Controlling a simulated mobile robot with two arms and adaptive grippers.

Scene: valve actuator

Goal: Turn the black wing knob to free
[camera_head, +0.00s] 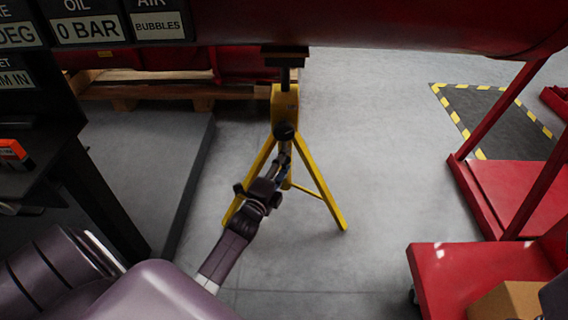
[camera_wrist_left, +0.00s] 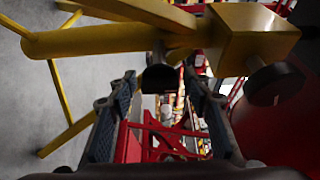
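A yellow tripod stand (camera_head: 285,105) carries a black round knob (camera_head: 284,131) low on its head block. My left gripper (camera_head: 284,156) reaches up from below and is just under this knob in the head view. In the left wrist view, the two fingers of the gripper (camera_wrist_left: 163,92) are apart. A dark rounded part (camera_wrist_left: 160,78) shows between or beyond them, below a yellow tube; I cannot tell whether they touch it. A black knob (camera_wrist_left: 275,84) stands out from the yellow block (camera_wrist_left: 250,38), right of the fingers. Wing shapes are not clear. My right gripper is not in view.
A red beam or pipe (camera_head: 400,22) crosses above the stand. A dark bench (camera_head: 85,175) stands at left, with a grey platform (camera_head: 150,170) beside it. A red cart (camera_head: 440,270) with a cardboard box (camera_head: 510,300) is at lower right. Grey floor is clear right of the stand.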

